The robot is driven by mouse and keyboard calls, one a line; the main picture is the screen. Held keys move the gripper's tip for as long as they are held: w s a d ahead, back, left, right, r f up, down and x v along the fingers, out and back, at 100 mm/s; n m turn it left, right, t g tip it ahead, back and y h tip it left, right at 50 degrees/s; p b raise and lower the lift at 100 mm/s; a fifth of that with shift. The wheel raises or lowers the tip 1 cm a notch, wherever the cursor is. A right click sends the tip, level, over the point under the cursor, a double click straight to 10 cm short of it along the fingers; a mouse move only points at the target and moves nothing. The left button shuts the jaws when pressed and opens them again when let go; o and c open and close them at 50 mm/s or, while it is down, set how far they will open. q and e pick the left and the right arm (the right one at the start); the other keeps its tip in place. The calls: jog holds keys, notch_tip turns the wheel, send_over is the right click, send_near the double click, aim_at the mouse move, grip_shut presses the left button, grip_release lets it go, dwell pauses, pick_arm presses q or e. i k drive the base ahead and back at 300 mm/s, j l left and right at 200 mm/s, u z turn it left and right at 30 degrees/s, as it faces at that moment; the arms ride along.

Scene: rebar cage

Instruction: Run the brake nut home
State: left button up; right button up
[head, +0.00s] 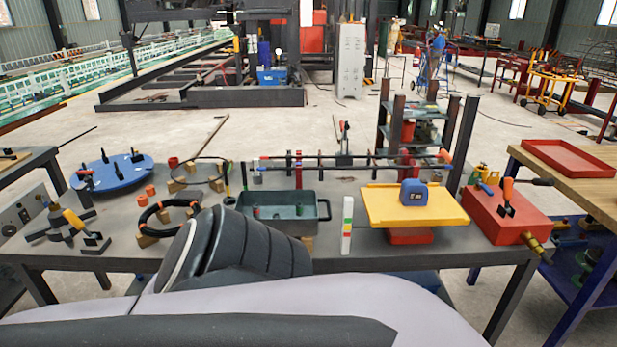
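I cannot pick out a brake nut for certain at this size. On the bench (370,262) a red box (505,215) at the right carries an orange-handled clamp (508,195) and has a brass-coloured fitting (538,248) at its front corner. A blue round plate (112,172) with several dark clamps lies at the left. A dark fixture with a yellow handle (72,217) stands at the left front. Neither gripper shows. A large pale and dark part of my own arm fills the lower middle and hides the bench's front edge there.
A green-grey tray (318,210) sits mid-bench below a long horizontal rod (340,160). A yellow board (385,205) with a blue tape measure (414,192) stands right of it. A black ring (165,212) rests on wooden blocks. Upright dark posts (462,145) rise at the back right.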

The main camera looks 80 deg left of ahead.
aim_at(56, 207)
jog(key=u, duration=4.05)
jog(key=i+j+z, duration=0.1)
jog(key=i+j, duration=0.6)
jog(key=j, duration=0.1)
